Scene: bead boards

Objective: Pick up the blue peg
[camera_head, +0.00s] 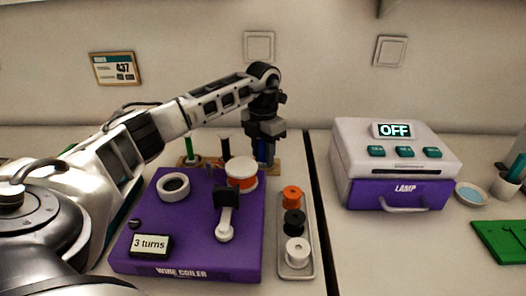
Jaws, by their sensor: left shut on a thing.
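My left arm reaches in from the left over the wire coiler. Its gripper (263,140) points down at the back of the table and is shut on the blue peg (262,153). The peg is upright, with its upper part hidden by the fingers. It is at the right end of a wooden rack (275,168). I cannot tell whether its lower end is clear of the rack. A green peg (188,147) and a black peg (225,148) stand upright in the rack to the left. My right gripper is not in view.
The purple wire coiler (195,245), with white rings and a crank on it, stands in front of the rack. A tray (308,262) with orange, black and white spools is to its right. Further right is a purple and white lamp box (390,195) reading OFF.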

